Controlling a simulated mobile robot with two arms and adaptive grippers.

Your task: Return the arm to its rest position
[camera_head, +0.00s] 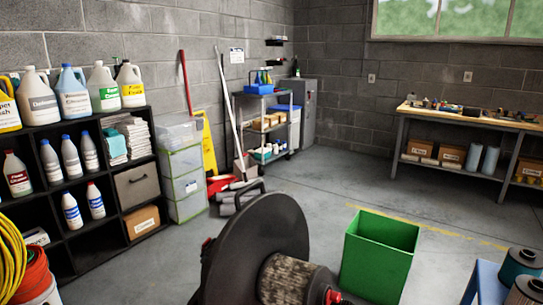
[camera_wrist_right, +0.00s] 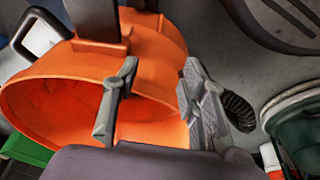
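My right gripper (camera_wrist_right: 158,92) shows in the right wrist view with its two grey fingers spread apart. It is open, and I see nothing held between them. Behind the fingers is a large orange rounded housing (camera_wrist_right: 45,100) with a hollow inside; I cannot tell whether the fingers touch it. My left gripper is in neither view, and the head view shows no gripper.
A dark round disc machine (camera_head: 262,230) with a worn brown cylinder (camera_head: 284,280) stands in front, beside a green bin (camera_head: 378,262). A black shelf (camera_head: 112,200) of bottles is left; a workbench (camera_head: 470,122) is at back right. Mid-floor is clear.

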